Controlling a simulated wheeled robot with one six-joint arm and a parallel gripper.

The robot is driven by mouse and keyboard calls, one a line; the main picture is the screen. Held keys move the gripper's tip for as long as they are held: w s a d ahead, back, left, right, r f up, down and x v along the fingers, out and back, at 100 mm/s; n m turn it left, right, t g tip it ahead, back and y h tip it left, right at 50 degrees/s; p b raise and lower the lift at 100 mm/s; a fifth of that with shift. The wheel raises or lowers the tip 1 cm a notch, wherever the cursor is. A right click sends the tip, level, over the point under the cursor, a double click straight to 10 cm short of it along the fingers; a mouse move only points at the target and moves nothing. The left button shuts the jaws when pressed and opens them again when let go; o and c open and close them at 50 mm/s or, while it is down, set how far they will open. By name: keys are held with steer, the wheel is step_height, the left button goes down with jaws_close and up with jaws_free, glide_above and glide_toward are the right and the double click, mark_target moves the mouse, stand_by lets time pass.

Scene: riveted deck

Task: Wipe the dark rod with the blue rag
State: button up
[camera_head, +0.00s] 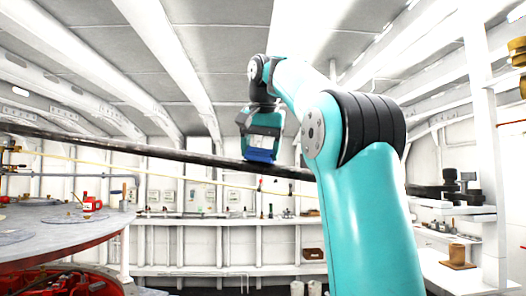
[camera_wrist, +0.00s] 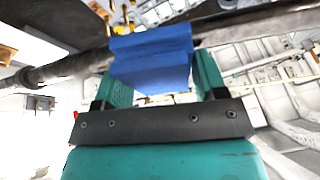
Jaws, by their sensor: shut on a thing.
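The dark rod (camera_head: 190,156) runs slantwise across the head view, from the upper left down to the right behind my arm. It also crosses the wrist view (camera_wrist: 72,66), beyond the rag. The blue rag (camera_wrist: 152,58) is a folded block held between my gripper's teal fingers in the wrist view. In the head view the rag (camera_head: 260,155) shows at the tips of my gripper (camera_head: 262,142), right at the rod. The rag overlaps the rod in both views and appears to touch it. The contact face itself is hidden.
A pale thin pole (camera_head: 95,164) runs below the rod. Shelves (camera_head: 220,216) line the back wall. A brown cup (camera_head: 457,254) stands at right.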

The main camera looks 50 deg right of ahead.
steer(key=shift+s+d+r+p, duration=0.1)
steer(key=shift+s+r+p, duration=0.1)
steer(key=shift+r+p, duration=1.35)
steer(key=shift+s+d+r+p, duration=0.1)
steer(key=shift+s+r+p, duration=0.05)
steer(key=shift+r+p, duration=1.35)
steer(key=shift+f, duration=0.1)
steer(key=shift+s+d+r+p, duration=0.1)
steer(key=shift+r+p, duration=0.1)
steer(key=shift+r, duration=0.55)
steer(key=shift+s+d+r+p, duration=0.1)
steer(key=shift+r+p, duration=0.05)
steer(key=shift+r, duration=0.6)
